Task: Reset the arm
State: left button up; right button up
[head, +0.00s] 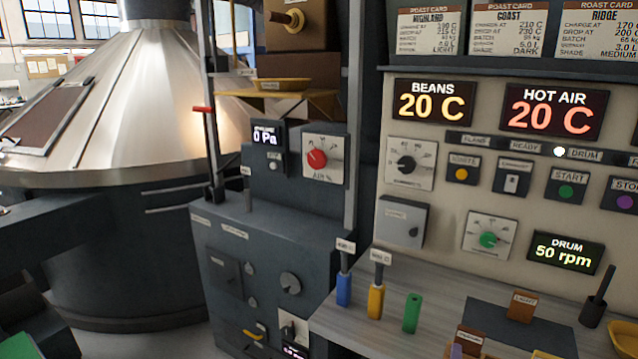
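Neither of my grippers can be made out in the head view. Whether they are open, shut or holding anything is not shown. Dark shapes at the lower left edge are cut off, and I cannot tell whether they belong to my arm. The control panel (452,200) stands at the right, with a BEANS display (433,101) reading 20 C and a HOT AIR display (550,109) reading 20 C. The DRUM display (564,252) reads 50 rpm.
A grey shelf (385,338) below the panel holds blue (343,289), yellow (376,301) and green (412,313) upright pieces and a brown block (522,306). A dark cabinet (262,270) stands left of it. A large metal cone (140,100) fills the left.

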jog(key=s+a+f+n+g+y+b, duration=0.1)
jog(key=s+a+f+n+g+y, duration=0.25)
jog(key=s+f+n, duration=0.65)
jog(key=s+a+f+n+g+y+b, duration=0.1)
jog(key=s+a+f+n+g+y, duration=0.45)
jog(key=f, duration=0.85)
jog(key=s+d+f+n+g+h, duration=0.1)
jog(key=s+f+n+g, duration=0.2)
jog(key=s, duration=1.2)
jog(key=s+d+f+n+g+h+b, duration=0.1)
jog(key=s+f+n, duration=0.5)
jog(key=s, duration=0.8)
jog(key=shift+s+d+f+n+g, duration=0.35)
jog(key=shift+d+f+g, duration=0.35)
jog(key=shift+f+g, duration=0.3)
